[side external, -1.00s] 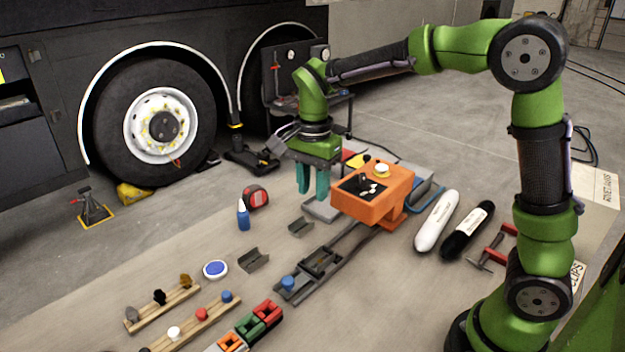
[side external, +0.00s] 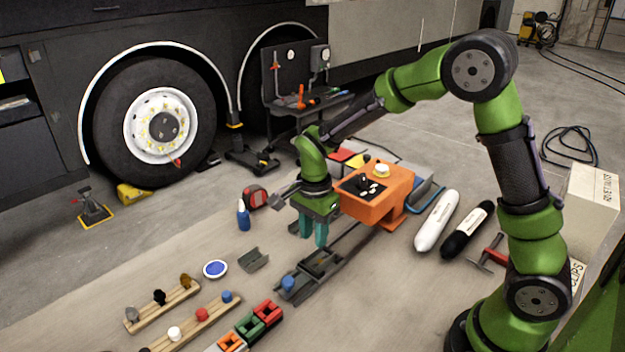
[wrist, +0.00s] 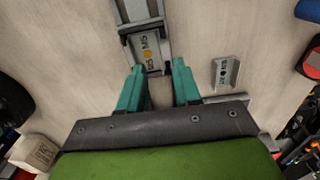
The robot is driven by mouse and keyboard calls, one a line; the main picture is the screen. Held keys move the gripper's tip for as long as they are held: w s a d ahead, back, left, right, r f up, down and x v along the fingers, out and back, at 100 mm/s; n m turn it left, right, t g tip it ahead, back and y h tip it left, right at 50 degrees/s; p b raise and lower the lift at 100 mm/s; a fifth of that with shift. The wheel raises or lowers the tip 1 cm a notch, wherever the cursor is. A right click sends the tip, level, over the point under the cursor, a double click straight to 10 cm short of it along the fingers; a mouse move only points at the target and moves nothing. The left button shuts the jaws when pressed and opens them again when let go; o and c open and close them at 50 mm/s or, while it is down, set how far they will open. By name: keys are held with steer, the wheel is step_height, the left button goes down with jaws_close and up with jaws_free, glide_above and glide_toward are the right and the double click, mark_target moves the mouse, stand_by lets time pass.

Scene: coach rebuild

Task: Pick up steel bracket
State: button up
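A small grey steel bracket (side external: 253,260), a channel shape, lies on the table left of my gripper in the side view. A bracket with dark markings (wrist: 225,72) lies right of the fingers in the wrist view, apart from them. My gripper (side external: 313,238) points down beside the rail. Its two teal fingers (wrist: 159,76) are apart with no object held between them. The end of the rail assembly shows beyond and between the fingertips. A second bracket seen earlier in the side view is now hidden by my gripper.
A dark rail (side external: 325,263) runs close beside the gripper. An orange machine (side external: 374,205) stands just right. A blue bottle (side external: 243,218), red tape measure (side external: 256,198) and blue-rimmed disc (side external: 215,269) lie left. White (side external: 437,222) and black (side external: 467,231) cylinders lie right.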

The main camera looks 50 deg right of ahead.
mark_target(320, 259)
step_height(320, 259, down, 4)
steer(key=shift+f, duration=0.25)
steer(key=shift+c, duration=0.3)
jaws_close()
